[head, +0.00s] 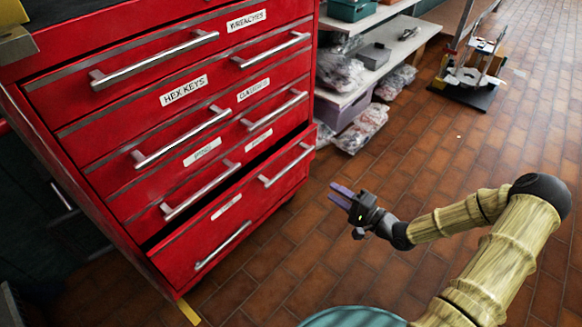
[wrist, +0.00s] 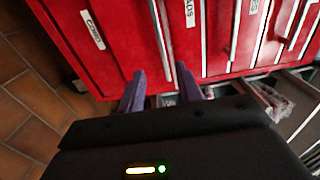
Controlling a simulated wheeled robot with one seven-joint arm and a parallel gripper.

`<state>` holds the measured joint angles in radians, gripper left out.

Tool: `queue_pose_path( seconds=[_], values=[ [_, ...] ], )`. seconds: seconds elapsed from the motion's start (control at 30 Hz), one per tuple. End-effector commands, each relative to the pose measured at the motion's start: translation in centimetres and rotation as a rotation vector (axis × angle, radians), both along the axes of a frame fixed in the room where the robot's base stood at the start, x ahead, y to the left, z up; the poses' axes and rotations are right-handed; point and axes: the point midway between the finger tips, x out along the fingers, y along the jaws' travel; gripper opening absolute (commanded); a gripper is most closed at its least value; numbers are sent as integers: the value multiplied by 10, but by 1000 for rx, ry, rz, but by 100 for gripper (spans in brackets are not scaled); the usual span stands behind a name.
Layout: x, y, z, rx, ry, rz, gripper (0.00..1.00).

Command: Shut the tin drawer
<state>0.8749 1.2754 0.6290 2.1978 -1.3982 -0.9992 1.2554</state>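The red metal tool cabinet (head: 110,130) stands at the left of the head view. Its lowest drawer (head: 190,256) is pulled out somewhat, with a dark gap above its front. That drawer has a long silver handle (head: 222,245), a second handle (head: 286,165) and a small label too blurred to read. My gripper (head: 338,194), with purple fingers, is in the air to the right of this drawer, apart from it. In the wrist view my gripper (wrist: 160,70) is open and empty, facing red drawer fronts and a silver handle (wrist: 160,35).
The upper drawers, with labels such as HEX KEYS (head: 184,90), look shut. A shelf (head: 372,70) with bagged items stands behind the cabinet. A wheeled stand (head: 470,75) is at the upper right. Brown tiled floor (head: 400,150) is clear between them.

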Motion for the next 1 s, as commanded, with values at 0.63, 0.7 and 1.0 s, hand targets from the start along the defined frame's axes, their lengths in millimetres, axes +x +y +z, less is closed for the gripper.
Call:
queue_pose_path(
  seconds=[0.63, 0.7, 1.0],
  values=[
    [46, 60, -4, -5, -3, 3, 35],
    [53, 70, -4, -4, -2, 4, 35],
    [86, 112, -4, -5, -2, 3, 35]
  ],
)
